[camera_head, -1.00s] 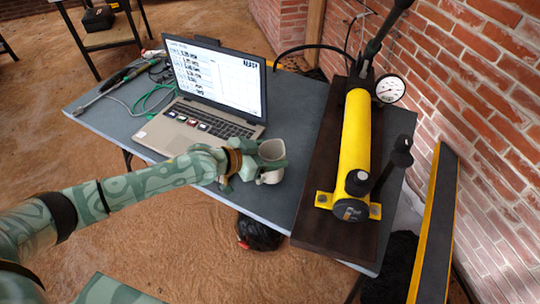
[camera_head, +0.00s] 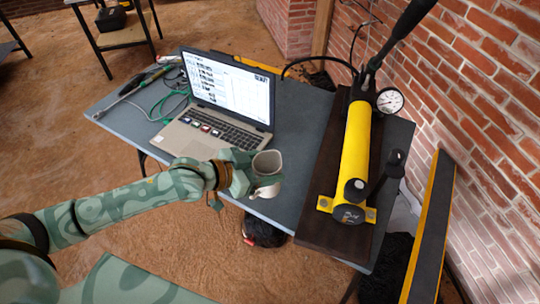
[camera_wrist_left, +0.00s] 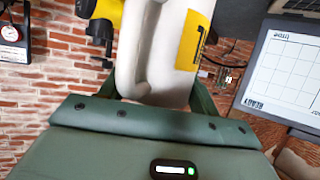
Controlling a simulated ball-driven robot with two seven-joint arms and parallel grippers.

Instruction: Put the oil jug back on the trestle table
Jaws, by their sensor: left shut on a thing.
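The oil jug (camera_head: 266,163) is a pale grey-white jug with an open top. My left gripper (camera_head: 240,181) is shut on it. In the head view the jug appears over the front edge of the grey trestle table (camera_head: 308,115); I cannot tell whether it touches the top. In the left wrist view the jug (camera_wrist_left: 170,60) fills the space ahead of the gripper, with its handle and a yellow label showing. The fingertips are partly hidden. My right gripper is not in view.
An open laptop (camera_head: 234,92) stands behind the jug. A yellow hand pump (camera_head: 355,145) with a gauge (camera_head: 390,100) sits on a dark board to the right. Cables and tools (camera_head: 135,95) lie at the left end. A strip of bare tabletop lies between laptop and pump.

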